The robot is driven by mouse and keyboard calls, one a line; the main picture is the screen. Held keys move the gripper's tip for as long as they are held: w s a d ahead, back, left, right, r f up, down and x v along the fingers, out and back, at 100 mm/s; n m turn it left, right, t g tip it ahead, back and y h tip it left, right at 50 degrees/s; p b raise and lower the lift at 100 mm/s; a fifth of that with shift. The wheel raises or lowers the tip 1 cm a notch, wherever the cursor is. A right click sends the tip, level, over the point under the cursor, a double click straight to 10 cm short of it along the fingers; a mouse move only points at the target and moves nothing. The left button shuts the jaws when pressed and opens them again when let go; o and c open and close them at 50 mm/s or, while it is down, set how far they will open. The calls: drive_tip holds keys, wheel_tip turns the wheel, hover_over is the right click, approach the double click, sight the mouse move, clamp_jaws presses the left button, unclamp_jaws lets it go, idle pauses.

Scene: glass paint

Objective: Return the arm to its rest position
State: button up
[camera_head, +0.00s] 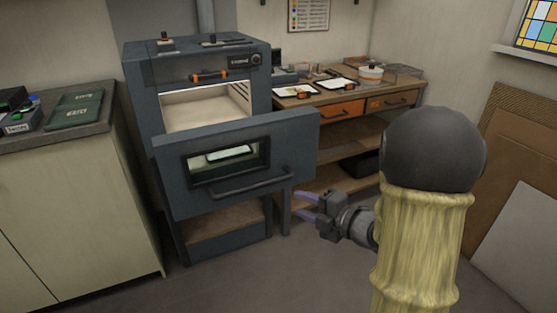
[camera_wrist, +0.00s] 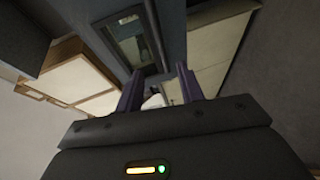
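My gripper (camera_head: 302,205) hangs in the air to the right of the kiln door's handle (camera_head: 252,184) in the head view, apart from it. Its two purple fingers are spread, with nothing held between them. The wrist view also shows the gripper (camera_wrist: 158,80) with its fingers apart. My arm reaches in from the right, its thick yellow-sleeved part and dark round joint in front.
The blue-grey kiln (camera_head: 138,85) has a pale chamber showing above its windowed door (camera_head: 300,145), which stands away from the body. A workbench (camera_head: 330,97) with trays is behind. A cabinet (camera_head: 75,215) stands left. Boards (camera_head: 522,235) lean right. Floor in front is clear.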

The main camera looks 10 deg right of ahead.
drive_tip(key=s+d+f+m+g+h, duration=0.15)
drive_tip(key=d+f+m+h, duration=0.3)
drive_tip(key=m+h, duration=0.7)
drive_tip(key=s+a+f+m+g+y, duration=0.1)
drive_tip(key=s+a+f+m+g, duration=0.2)
drive_tip(key=s+m, duration=0.4)
drive_tip(key=s+a+f+m+g+y, duration=0.1)
drive_tip(key=s+a+m+g, duration=0.2)
drive_tip(key=s+m+g, duration=0.35)
wheel_tip(320, 180, up, 22)
drive_tip(key=t+p, duration=0.1)
drive_tip(key=p, duration=2)
drive_tip(key=shift+s+d+f+p, duration=0.2)
drive_tip(key=shift+s+f+p, duration=0.05)
drive_tip(key=shift+s+p, duration=0.1)
